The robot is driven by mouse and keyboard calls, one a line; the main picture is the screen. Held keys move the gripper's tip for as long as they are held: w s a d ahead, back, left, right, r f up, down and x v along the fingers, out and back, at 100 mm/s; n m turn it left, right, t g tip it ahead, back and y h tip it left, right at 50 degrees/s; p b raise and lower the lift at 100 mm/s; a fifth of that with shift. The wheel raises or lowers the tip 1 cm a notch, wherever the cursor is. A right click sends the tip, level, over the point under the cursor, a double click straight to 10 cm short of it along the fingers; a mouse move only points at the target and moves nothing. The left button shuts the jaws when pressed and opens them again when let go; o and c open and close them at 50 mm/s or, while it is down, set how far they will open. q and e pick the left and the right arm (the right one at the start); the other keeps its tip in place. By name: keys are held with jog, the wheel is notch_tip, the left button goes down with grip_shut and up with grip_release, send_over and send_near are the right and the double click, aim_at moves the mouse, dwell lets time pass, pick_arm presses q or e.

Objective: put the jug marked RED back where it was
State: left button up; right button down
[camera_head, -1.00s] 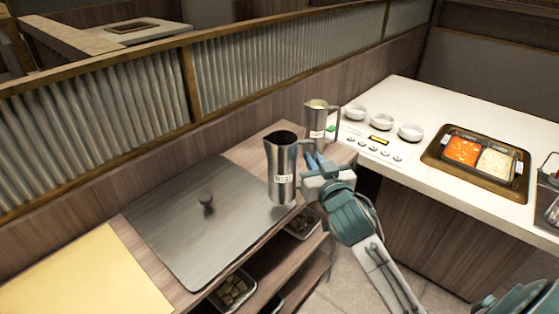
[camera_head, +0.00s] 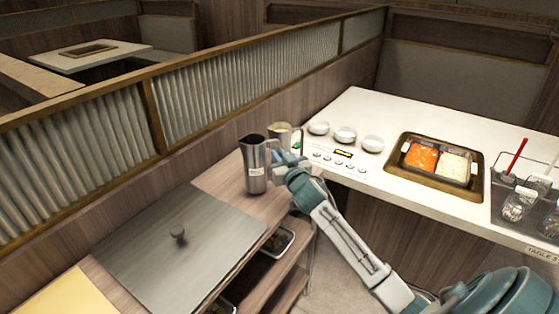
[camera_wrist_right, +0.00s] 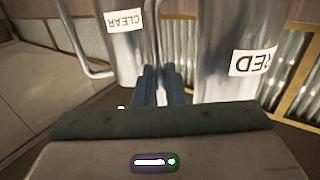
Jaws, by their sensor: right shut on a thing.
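The steel jug marked RED (camera_head: 256,172) is upright over the wooden top of the cart, right of the flat steel lid. Its RED label shows upside down in the right wrist view (camera_wrist_right: 252,62). My right gripper (camera_head: 283,160) is at its right side, shut on its handle; the grip is partly hidden. In the wrist view the closed fingers (camera_wrist_right: 157,86) lie between the two jugs. The jug marked CLEAR (camera_head: 279,132) stands just behind, partly hidden. I cannot tell whether the RED jug's base touches the cart top. My left gripper is out of view.
A steel lid with a knob (camera_head: 178,233) covers the cart's middle. The white table (camera_head: 430,120) at right has several white bowls, a control panel and a pan of red and pale broth (camera_head: 437,165). A ribbed partition (camera_head: 220,90) runs behind the cart.

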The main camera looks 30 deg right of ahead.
jog(key=shift+f, duration=1.2)
jog(key=c, duration=1.5)
grip_release()
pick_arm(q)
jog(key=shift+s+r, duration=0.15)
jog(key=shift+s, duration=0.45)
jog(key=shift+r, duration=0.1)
pick_arm(e)
jog(key=shift+s, duration=0.1)
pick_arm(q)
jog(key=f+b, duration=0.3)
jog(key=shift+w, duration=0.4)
pick_arm(e)
jog(key=s+a, duration=0.2)
jog(key=s, duration=0.9)
jog(key=shift+s+a, duration=0.2)
jog(key=shift+s, duration=0.15)
